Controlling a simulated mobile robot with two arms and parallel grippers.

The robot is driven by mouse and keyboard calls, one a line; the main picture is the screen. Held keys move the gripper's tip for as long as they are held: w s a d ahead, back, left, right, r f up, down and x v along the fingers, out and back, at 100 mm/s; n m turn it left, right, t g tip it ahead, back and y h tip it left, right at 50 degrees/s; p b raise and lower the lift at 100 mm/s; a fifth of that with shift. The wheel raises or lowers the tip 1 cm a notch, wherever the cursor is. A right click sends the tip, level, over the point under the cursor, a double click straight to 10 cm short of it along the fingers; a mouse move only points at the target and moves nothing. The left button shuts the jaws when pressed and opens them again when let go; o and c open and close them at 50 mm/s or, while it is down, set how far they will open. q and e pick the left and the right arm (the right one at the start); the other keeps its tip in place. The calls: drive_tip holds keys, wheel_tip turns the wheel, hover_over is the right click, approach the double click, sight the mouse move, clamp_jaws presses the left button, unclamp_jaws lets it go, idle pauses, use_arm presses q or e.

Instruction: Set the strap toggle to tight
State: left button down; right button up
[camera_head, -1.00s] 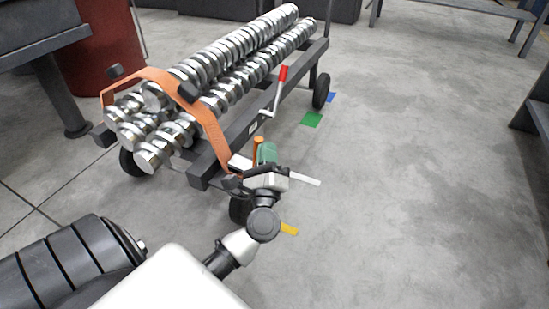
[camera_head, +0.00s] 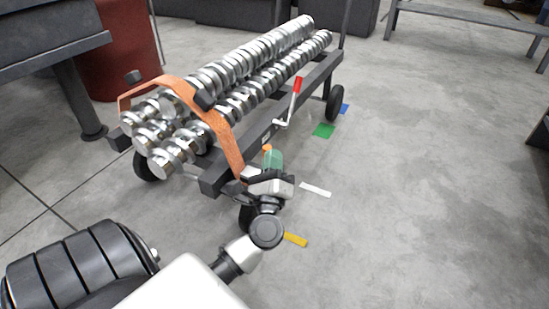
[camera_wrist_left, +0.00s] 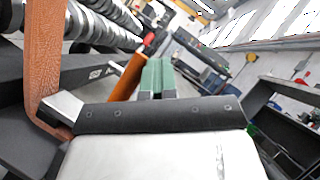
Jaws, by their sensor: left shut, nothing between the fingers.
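An orange strap (camera_head: 222,130) runs over the silver shafts (camera_head: 250,67) and down the cart's near side. An orange handle (camera_head: 267,149), which looks like the strap toggle, stands at the strap's lower end. In the left wrist view the handle (camera_wrist_left: 126,77) is tilted, its top leaning right, just left of the fingers. My left gripper (camera_head: 273,158) has green fingers, is shut and empty, and is right beside the handle. Its fingers also show in the left wrist view (camera_wrist_left: 154,76). Contact with the handle cannot be told. The toggle's base is mostly hidden. My right gripper is out of view.
The dark cart (camera_head: 272,124) stands on wheels and carries a red-handled lever (camera_head: 297,86) on its near side. Green (camera_head: 324,131), white (camera_head: 315,190) and yellow (camera_head: 296,240) floor marks lie to its right. A red barrel (camera_head: 115,55) stands behind left.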

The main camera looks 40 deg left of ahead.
use_arm(q)
drive_tip(key=p+v, duration=0.1)
drive_tip(key=v, duration=0.9)
drive_tip(key=shift+s+d, duration=0.15)
drive_tip(key=shift+d, duration=0.1)
drive_tip(key=shift+f, duration=0.1)
